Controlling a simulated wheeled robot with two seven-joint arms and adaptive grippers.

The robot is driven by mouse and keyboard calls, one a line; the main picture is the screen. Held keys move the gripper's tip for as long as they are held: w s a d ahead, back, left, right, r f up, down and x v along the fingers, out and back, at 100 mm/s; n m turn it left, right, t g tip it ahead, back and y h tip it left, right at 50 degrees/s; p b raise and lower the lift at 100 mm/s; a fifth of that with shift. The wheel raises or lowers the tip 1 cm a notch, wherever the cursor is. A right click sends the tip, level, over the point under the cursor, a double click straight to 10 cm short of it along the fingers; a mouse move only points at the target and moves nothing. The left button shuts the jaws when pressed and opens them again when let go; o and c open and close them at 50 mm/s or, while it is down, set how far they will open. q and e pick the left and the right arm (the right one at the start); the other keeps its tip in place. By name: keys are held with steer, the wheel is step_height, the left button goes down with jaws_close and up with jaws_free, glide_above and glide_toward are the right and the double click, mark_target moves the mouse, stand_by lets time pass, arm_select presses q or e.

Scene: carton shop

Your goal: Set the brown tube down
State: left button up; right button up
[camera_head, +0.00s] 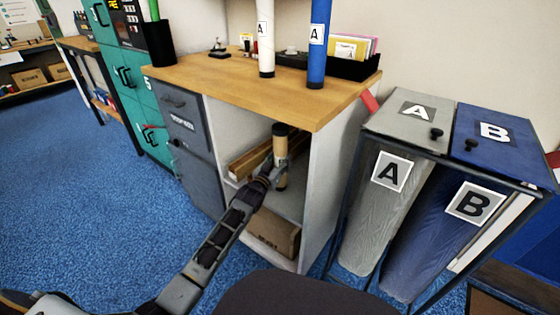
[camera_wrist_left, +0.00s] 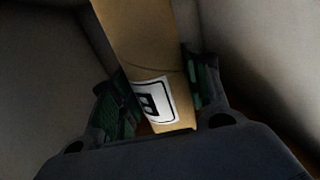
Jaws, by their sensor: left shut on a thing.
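The brown tube (camera_head: 280,145) stands about upright inside the open shelf bay of the desk, with a dark cap at its top. My left gripper (camera_head: 272,172) is shut on it, reaching in from the front. In the left wrist view the tube (camera_wrist_left: 140,45) runs between the two green-padded fingers (camera_wrist_left: 160,98) and carries a white label with a black letter. I cannot tell whether the tube's lower end touches the shelf board (camera_head: 288,203). My right gripper is not in view.
The desk (camera_head: 215,85) has drawers left of the bay and a side wall (camera_head: 328,150) right of it. A long brown box lies in the bay behind the tube; a carton (camera_head: 272,235) sits below. White (camera_head: 266,40) and blue (camera_head: 319,40) tubes stand on top. Bins A and B stand at right.

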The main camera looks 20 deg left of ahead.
mark_target(277, 163)
arm_select(q)
steer(key=o, duration=1)
steer(key=shift+o, duration=0.2)
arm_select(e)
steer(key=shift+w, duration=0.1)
arm_select(q)
steer(key=shift+r, duration=0.15)
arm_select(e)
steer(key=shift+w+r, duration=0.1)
